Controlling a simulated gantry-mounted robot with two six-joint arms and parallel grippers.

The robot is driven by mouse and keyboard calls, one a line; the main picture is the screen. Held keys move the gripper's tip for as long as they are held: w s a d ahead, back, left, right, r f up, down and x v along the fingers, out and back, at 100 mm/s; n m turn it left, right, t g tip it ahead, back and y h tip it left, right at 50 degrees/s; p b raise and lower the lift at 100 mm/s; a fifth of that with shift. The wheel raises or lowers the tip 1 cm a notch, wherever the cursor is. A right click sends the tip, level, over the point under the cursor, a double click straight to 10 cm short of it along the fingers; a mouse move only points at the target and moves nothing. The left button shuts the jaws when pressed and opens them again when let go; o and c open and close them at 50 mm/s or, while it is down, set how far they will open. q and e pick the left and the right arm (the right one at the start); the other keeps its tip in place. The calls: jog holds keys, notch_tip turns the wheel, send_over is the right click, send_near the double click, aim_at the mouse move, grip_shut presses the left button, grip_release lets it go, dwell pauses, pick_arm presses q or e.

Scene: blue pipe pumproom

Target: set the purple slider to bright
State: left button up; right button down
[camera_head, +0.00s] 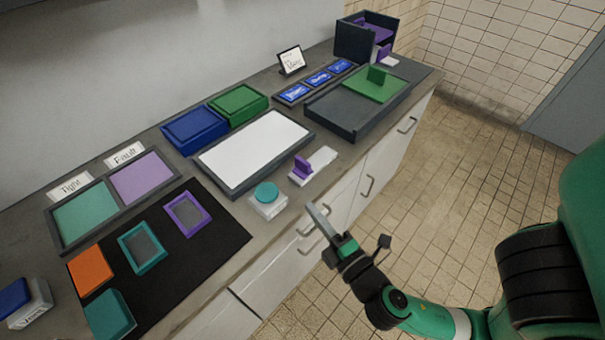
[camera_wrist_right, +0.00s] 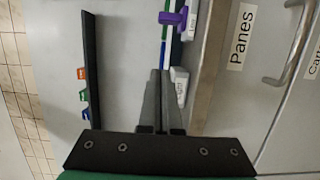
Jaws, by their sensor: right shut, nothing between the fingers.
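The purple slider (camera_head: 302,166) stands upright on a white base (camera_head: 321,159) at the front edge of the counter. It sits toward the left end of that base. In the right wrist view the purple slider (camera_wrist_right: 172,18) shows at the top, beyond the fingertips. My right gripper (camera_head: 316,212) is in front of the counter, nearer to me than the slider and apart from it. Its fingers (camera_wrist_right: 159,75) are together and empty. My left gripper is in neither view.
A white box with a teal button (camera_head: 267,199) stands left of the slider. Behind it lies a white panel in a dark tray (camera_head: 233,191). Drawer handles (camera_head: 368,186) stick out below the counter edge.

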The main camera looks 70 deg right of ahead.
aim_at(303, 166)
jog(key=p+x, duration=0.1)
jog(key=x, duration=0.8)
jog(key=shift+r, duration=0.15)
jog(key=d, duration=0.1)
jog(key=d+p, duration=0.1)
jog(key=d, duration=0.1)
jog(key=shift+s+d+p, duration=0.25)
jog(key=shift+s+p, duration=0.05)
jog(key=shift+p, duration=0.1)
jog(key=shift+s+d, duration=0.15)
jog(key=shift+d, duration=0.2)
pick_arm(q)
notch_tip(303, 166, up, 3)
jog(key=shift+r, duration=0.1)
